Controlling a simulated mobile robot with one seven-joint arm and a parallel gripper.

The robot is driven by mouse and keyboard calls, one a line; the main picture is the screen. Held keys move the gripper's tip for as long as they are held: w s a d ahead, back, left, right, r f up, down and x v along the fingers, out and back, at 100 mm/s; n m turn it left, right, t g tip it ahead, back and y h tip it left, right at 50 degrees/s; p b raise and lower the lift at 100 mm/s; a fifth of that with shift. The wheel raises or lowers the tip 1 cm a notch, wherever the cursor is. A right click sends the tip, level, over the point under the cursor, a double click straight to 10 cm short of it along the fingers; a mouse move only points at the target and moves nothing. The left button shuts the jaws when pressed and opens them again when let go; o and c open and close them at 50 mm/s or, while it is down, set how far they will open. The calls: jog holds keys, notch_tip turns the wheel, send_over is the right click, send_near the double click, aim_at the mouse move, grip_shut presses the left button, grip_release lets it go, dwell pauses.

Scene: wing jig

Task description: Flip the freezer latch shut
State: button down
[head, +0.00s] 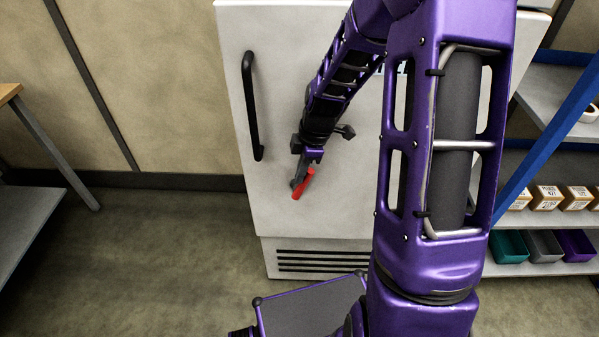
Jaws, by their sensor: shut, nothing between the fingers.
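The freezer (285,100) is a white upright unit with a black vertical handle (252,105) on the left of its door. The latch shows as a red grip (303,184), tilted, low on the door front, with its lower end to the left. My gripper (299,183) is at the latch, just left of and above the red grip. It is shut with nothing held. I cannot tell whether it touches the latch. The latch's pivot and base are hidden behind my gripper and wrist.
A blue-framed shelf (545,130) with small boxes and bins (545,246) stands at the right. A wooden-topped table (8,92) is at the left edge. The floor (150,250) between the table and freezer is clear. My arm covers the door's right part.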

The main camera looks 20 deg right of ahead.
jog(key=shift+s+d+f, duration=0.1)
jog(key=shift+s+d, duration=0.05)
jog(key=shift+d, duration=0.25)
jog(key=shift+s+d+f+b, duration=0.15)
jog(key=shift+d+b, duration=0.1)
jog(key=shift+d, duration=0.2)
jog(key=shift+s+d+f+b, duration=0.15)
jog(key=shift+d+b, duration=0.1)
jog(key=shift+d, duration=0.2)
jog(key=shift+s+d+f+t+y+b, duration=0.25)
jog(key=shift+d+f+t+y+b, duration=0.5)
jog(key=shift+y, duration=0.95)
jog(key=shift+s+d+f+t+y+b, duration=0.25)
jog(key=shift+d+f+t+y+b, duration=0.15)
jog(key=shift+d+f+y+b, duration=0.95)
jog(key=shift+s+d+f+t+y+b, duration=0.3)
jog(key=shift+f+t+y+b, duration=0.4)
jog(key=shift+y+b, duration=0.95)
jog(key=shift+d+f+y+p, duration=0.2)
jog(key=shift+f+y+p, duration=0.1)
jog(key=shift+f+p, duration=0.05)
